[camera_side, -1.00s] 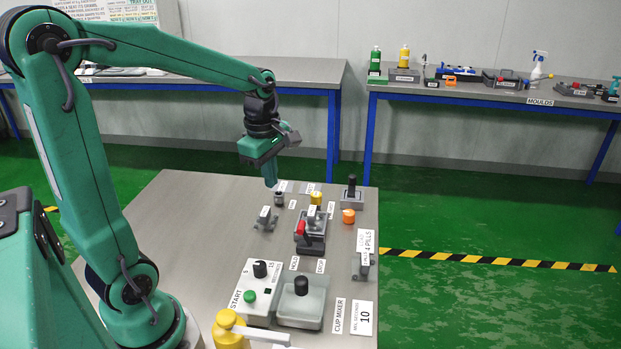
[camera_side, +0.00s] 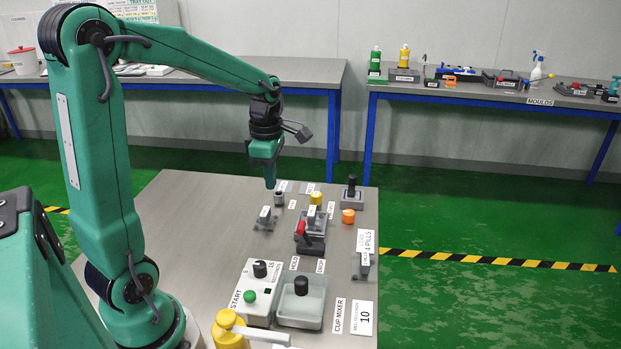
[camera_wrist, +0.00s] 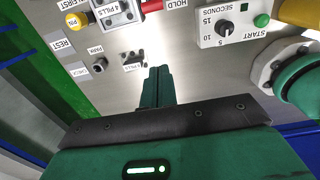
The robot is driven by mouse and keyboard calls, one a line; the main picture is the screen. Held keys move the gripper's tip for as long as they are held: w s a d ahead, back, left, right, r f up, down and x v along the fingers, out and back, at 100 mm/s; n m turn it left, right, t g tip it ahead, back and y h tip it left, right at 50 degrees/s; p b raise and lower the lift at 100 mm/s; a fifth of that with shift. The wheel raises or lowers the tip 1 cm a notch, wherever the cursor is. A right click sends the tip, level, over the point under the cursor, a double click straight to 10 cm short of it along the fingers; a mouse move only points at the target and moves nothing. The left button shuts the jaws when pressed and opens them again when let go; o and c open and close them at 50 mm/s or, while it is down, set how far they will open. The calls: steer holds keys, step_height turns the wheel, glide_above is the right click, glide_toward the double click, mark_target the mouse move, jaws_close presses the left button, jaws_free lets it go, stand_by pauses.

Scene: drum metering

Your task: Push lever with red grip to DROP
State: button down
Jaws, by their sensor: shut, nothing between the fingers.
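The lever with the red grip (camera_side: 301,228) stands on a dark grey device (camera_side: 311,244) in the middle of the table, its grip at the left of the device. Small labels reading HOLD (camera_side: 294,263) and DROP (camera_side: 320,266) lie in front of it. In the wrist view part of the red grip (camera_wrist: 151,5) shows at the top edge, near the HOLD label (camera_wrist: 177,4); the rest is cut off. My gripper (camera_side: 270,186) points down, shut and empty, above the table behind and left of the lever, touching nothing. Its closed fingers (camera_wrist: 158,72) show in the wrist view.
A timer box (camera_side: 258,291) with a green button and a grey cup mixer (camera_side: 302,301) stand at the front. A small clamp-like fixture (camera_side: 265,218), a yellow part (camera_side: 315,198) and an orange cup (camera_side: 348,216) stand around the device. The table's left side is bare.

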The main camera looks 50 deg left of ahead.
mark_target(306, 236)
steer(key=w+d+f, duration=0.3)
steer(key=f, duration=0.7)
steer(key=shift+f, duration=0.3)
